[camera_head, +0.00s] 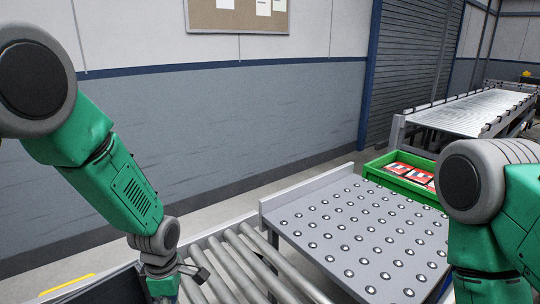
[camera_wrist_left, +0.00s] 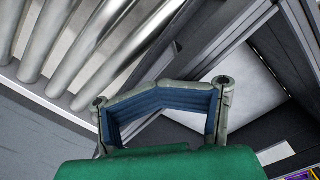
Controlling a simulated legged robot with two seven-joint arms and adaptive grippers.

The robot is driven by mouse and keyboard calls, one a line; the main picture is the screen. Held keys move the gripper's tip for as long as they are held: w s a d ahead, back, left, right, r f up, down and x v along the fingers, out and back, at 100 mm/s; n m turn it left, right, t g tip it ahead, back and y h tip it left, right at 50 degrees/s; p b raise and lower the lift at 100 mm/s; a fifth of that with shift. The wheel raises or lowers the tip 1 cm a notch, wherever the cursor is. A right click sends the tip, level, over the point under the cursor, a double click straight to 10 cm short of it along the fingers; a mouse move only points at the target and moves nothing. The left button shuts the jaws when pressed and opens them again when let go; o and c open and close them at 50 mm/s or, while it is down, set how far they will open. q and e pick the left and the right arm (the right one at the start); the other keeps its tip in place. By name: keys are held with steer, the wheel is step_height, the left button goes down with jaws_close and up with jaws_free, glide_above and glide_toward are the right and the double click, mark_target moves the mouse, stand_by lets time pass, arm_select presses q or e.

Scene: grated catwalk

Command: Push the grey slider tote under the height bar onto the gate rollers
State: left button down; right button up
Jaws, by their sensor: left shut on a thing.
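The grey slider tote (camera_head: 108,291) shows only as a dark rim and wall at the bottom left of the head view. In the left wrist view its dark wall (camera_wrist_left: 288,42) runs along the right, with a pale area inside. My left gripper (camera_head: 183,273) is at the tote's edge beside the rollers. In the left wrist view the blue-padded fingers (camera_wrist_left: 162,98) are shut on the tote; the exact contact is hard to see. The gate rollers (camera_head: 240,262) lie just right of the gripper. My right gripper is out of view. I cannot make out a height bar.
A ball-transfer table (camera_head: 352,224) with a raised back edge adjoins the rollers on the right. A green tote (camera_head: 376,171) with red boxes stands beyond it. Another conveyor (camera_head: 468,110) is at the back right. A grey wall (camera_head: 230,125) runs behind. The ball table's top is clear.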

arm_select(q)
steer(key=w+d+b, duration=0.4)
steer(key=w+d, duration=0.3)
steer(key=d, duration=0.2)
steer(key=w+d+b, duration=0.5)
steer(key=w+d, duration=0.2)
steer(key=d, duration=0.3)
steer(key=shift+w+d, duration=0.2)
steer(key=shift+w, duration=0.05)
stand_by(0.7)
